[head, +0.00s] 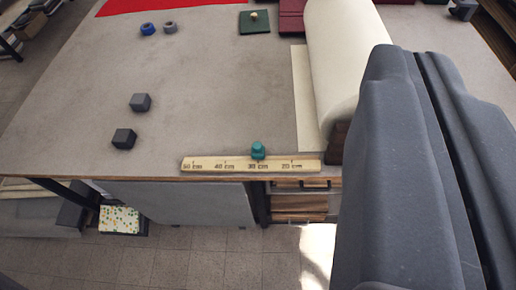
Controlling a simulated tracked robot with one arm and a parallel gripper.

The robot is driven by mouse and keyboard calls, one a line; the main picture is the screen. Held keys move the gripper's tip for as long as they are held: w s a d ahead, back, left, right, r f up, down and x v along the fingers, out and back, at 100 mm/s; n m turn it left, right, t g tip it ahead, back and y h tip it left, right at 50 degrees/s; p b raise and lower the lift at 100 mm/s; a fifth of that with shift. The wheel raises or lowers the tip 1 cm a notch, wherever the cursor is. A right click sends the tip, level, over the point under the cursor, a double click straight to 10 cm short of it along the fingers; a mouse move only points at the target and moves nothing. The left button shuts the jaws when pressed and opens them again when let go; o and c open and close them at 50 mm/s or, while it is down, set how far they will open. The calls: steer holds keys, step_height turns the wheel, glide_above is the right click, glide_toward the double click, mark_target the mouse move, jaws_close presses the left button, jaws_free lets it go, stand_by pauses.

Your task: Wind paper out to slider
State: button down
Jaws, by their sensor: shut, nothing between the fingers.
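A thick cream paper roll (336,65) lies at the right of the table, with its near end partly behind my gripper. A short flat strip of paper (304,100) shows to its left, its straight free edge near the 20 cm mark. A wooden ruler (225,165) runs along the table's front edge, marked 50 to 20 cm from left to right. A teal slider (258,150) sits on it near 30 cm, left of the paper's edge. My gripper (410,54) is shut and empty, large at the right, in front of the roll's right side.
A green pad (255,22) with a pale knob and dark red blocks (291,18) lie at the back.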

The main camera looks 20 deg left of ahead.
steer(key=c, duration=0.7)
jaws_free()
steer(key=shift+o, duration=0.4)
steer(key=shift+w+d+f, duration=0.1)
steer(key=shift+w, duration=0.1)
steer(key=w+d+f+n+t+h+p, duration=0.1)
steer(key=w+d+f, duration=0.7)
steer(key=w+f, duration=0.3)
steer(key=w+d+f+n+h+p, duration=0.1)
steer(key=w+d+f, duration=0.8)
steer(key=w+f, duration=0.15)
steer(key=s+f+t+y+p, duration=0.1)
steer(key=s+f+y, duration=0.2)
steer(key=f, duration=1)
steer(key=s+f+y+p, duration=0.1)
steer(key=s+f+y, duration=0.25)
steer(key=f, duration=0.95)
steer(key=x, duration=0.4)
steer(key=p+x, duration=0.1)
steer(key=x, duration=0.9)
steer(key=shift+d+f, duration=0.2)
steer(key=shift+d, duration=0.1)
